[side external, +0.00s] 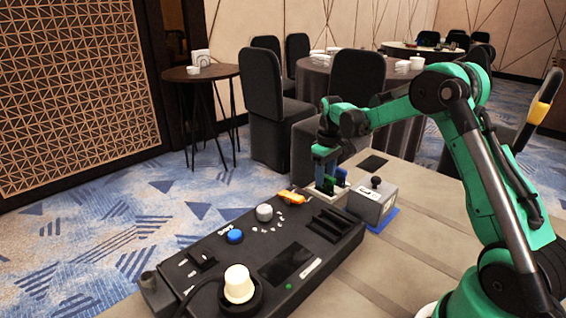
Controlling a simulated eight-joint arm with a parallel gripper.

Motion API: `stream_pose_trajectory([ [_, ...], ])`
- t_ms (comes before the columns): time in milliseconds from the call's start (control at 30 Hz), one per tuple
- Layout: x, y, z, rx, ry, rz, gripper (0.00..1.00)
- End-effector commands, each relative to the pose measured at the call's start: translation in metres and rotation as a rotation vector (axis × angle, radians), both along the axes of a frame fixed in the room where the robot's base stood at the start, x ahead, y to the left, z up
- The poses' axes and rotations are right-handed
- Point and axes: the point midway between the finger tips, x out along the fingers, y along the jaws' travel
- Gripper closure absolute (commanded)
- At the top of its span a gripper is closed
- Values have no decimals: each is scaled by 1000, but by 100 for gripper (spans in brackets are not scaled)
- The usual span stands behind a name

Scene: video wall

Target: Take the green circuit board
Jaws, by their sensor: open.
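A small green circuit board (327,184) stands upright in a pale holder (343,189) behind the black control panel. A blue board (341,172) stands beside it to the right in the same holder. My gripper (325,166) points down just above the green board, with its fingertips close to the board's top edge. The gripper is open. From this side I cannot tell whether the fingers touch the board or straddle it.
The black control panel (215,262) with knobs and slots lies in front. A grey box with a joystick (373,199) stands close right of the holder on a blue base. A dark flat square (373,163) lies behind. Bare table (430,225) is free to the right.

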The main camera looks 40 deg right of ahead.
Motion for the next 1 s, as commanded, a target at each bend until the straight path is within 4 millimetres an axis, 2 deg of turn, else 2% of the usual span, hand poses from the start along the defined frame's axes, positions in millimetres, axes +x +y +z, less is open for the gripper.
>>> stream_pose_trajectory([
  [100, 0, 0, 0, 0, 0, 0, 55],
  [267, 0, 0, 0, 0, 0, 0, 100],
  [467, 0, 0, 2, 0, 0, 0, 100],
  [1000, 0, 0, 31, 0, 0, 0, 100],
])
